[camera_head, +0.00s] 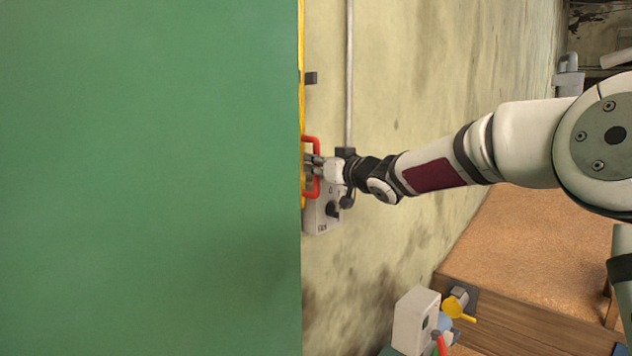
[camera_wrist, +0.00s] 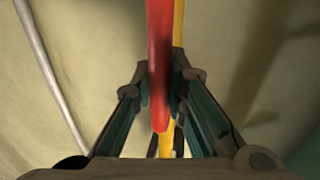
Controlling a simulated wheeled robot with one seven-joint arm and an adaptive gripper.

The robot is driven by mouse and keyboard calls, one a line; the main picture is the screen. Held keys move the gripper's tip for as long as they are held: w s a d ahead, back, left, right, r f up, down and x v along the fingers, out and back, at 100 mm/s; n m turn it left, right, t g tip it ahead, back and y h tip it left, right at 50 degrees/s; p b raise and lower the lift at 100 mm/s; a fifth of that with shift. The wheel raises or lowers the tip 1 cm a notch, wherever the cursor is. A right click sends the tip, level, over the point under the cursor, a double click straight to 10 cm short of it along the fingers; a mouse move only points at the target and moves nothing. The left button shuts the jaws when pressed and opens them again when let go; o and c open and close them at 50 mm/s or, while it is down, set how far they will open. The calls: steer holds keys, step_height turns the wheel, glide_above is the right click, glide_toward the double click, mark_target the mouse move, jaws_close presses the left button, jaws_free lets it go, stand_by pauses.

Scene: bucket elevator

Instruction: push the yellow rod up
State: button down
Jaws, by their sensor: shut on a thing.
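The yellow rod (camera_head: 302,60) runs straight up and down along the right edge of the green panel in the head view. In the wrist view the yellow rod (camera_wrist: 178,28) shows behind a red handle (camera_wrist: 159,60). The red handle (camera_head: 312,139) is a loop beside the rod in the head view. My gripper (camera_head: 312,167) reaches it from the right. In the wrist view the fingers of my gripper (camera_wrist: 164,82) close on both sides of the red bar. The rod's lower part is partly hidden by the handle and fingers.
A large green panel (camera_head: 150,180) fills the left. A grey switch box (camera_head: 318,217) sits just below the gripper on the stained wall. A grey pipe (camera_head: 349,75) runs up the wall. A white box (camera_head: 414,318) with coloured parts stands at the bottom.

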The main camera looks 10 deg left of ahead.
steer(key=shift+r, duration=1.1)
steer(key=c, duration=1.6)
jaws_free()
steer(key=shift+o, duration=0.2)
steer(key=shift+f, duration=0.2)
steer(key=shift+s+d, duration=0.1)
steer(key=shift+d, duration=0.05)
steer(key=v, duration=1.1)
steer(key=shift+s+d, duration=0.2)
steer(key=shift+s, duration=0.1)
